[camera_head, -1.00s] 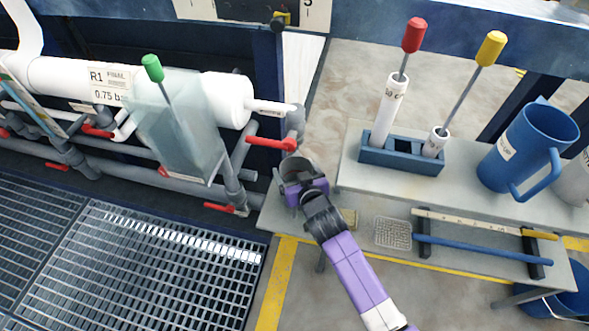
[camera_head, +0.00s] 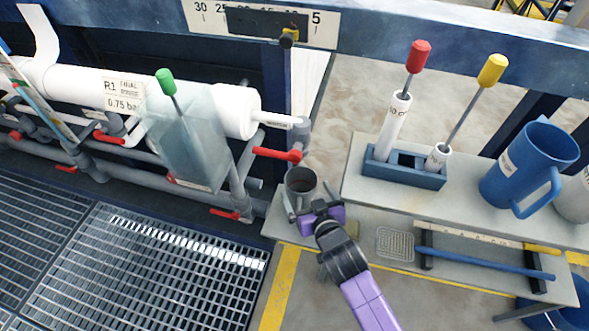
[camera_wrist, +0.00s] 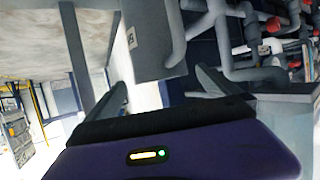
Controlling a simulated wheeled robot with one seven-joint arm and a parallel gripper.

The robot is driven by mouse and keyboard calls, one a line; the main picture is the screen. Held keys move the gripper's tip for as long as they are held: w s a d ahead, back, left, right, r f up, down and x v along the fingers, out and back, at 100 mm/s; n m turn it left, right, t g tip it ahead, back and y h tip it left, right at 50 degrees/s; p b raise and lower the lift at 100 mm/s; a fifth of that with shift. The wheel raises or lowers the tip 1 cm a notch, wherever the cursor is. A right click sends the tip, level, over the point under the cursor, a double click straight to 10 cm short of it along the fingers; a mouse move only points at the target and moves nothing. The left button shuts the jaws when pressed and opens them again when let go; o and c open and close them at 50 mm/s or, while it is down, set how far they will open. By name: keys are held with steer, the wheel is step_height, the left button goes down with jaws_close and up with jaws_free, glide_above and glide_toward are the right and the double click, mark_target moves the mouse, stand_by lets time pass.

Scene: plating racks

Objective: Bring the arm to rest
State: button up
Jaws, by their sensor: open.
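My gripper (camera_head: 307,194) is open at the left end of the low grey bench. Its purple body and dark wrist point up and away from me. A grey cup (camera_head: 301,179) with a dark inside stands upright just beyond it, close to the fingers. I cannot tell whether they touch it. In the wrist view my gripper (camera_wrist: 161,80) shows both fingers spread wide, with nothing clamped between them. A grey form lies beyond the fingertips there.
Pipes with red valve handles (camera_head: 278,154) are close on the left. A blue rack (camera_head: 404,172) holding red- and yellow-topped rods and a blue jug (camera_head: 526,160) stand on the raised shelf at right. Metal grating (camera_head: 150,270) covers the floor at left.

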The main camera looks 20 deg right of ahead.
steer(key=shift+s, duration=0.15)
steer(key=shift+s, duration=0.35)
steer(key=s+r, duration=0.3)
steer(key=s, duration=0.7)
steer(key=s+r+t+y, duration=0.1)
steer(key=s+r, duration=0.2)
steer(key=s, duration=0.7)
steer(key=s+r, duration=0.3)
steer(key=s, duration=0.7)
steer(key=s+r+p, duration=0.3)
steer(key=r+p, duration=0.4)
steer(key=r, duration=0.4)
steer(key=s+r+p, duration=0.2)
steer(key=r+p, duration=0.6)
steer(key=r, duration=0.4)
steer(key=shift+s+d+n, duration=0.35)
steer(key=shift+s+n, duration=0.05)
